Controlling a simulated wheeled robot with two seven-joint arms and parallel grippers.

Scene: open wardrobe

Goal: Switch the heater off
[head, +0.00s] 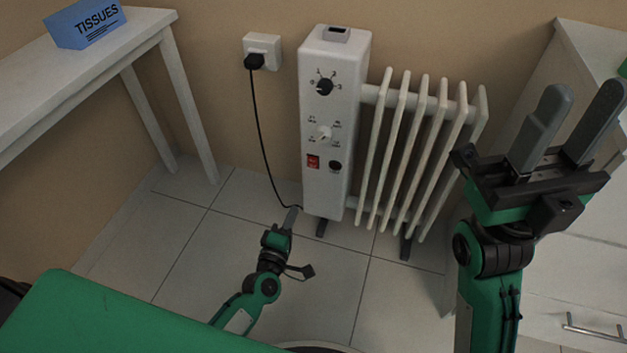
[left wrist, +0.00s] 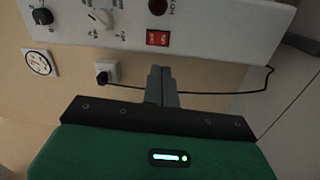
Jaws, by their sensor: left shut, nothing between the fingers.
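The white heater (head: 335,200) stands on the floor against the wall. Its front panel has a black dial (head: 325,87), a white knob (head: 323,133), a red rocker switch (head: 313,161) and a dark round part (head: 335,165) beside the switch. In the left wrist view the red switch (left wrist: 158,38) shows just beyond the fingertips. My left gripper (head: 291,216) is shut and empty, low in front of the heater, its fingers pointing up below the switch. Contact with the panel does not show.
A black plug sits in the wall socket (head: 262,48), with its cord (head: 265,150) hanging down to the heater. White drawers (head: 570,260) are at right. Floor left of the heater is clear.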

